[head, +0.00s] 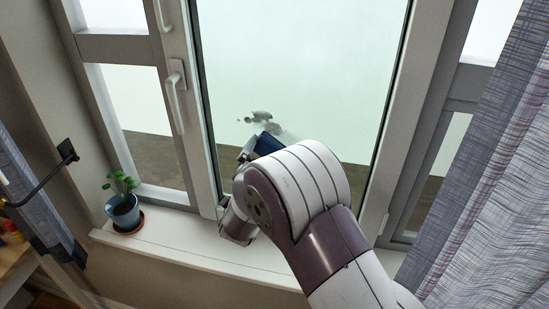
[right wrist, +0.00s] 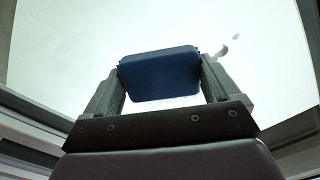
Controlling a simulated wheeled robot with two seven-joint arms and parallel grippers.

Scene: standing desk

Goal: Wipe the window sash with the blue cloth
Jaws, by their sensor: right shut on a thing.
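The window sash (head: 203,110) is the grey-framed pane in the middle of the head view. Its glass (head: 300,70) carries dark grey smudges (head: 262,117) low on the left. My right gripper (right wrist: 160,78) is shut on the folded blue cloth (right wrist: 160,72), which sits between its two fingers. In the head view the cloth (head: 268,143) shows as a dark blue patch beside the smudges, partly hidden by my right arm. It is close to the glass; I cannot tell if it touches. A pale grey mark (right wrist: 222,52) shows beside the cloth in the wrist view. My left gripper is not in view.
A small plant in a blue pot (head: 123,212) stands at the left end of the white sill (head: 185,238). A window handle (head: 174,95) sticks out from the sash frame. Grey curtains (head: 490,160) hang at the right. A dark wall bracket (head: 66,150) is at the left.

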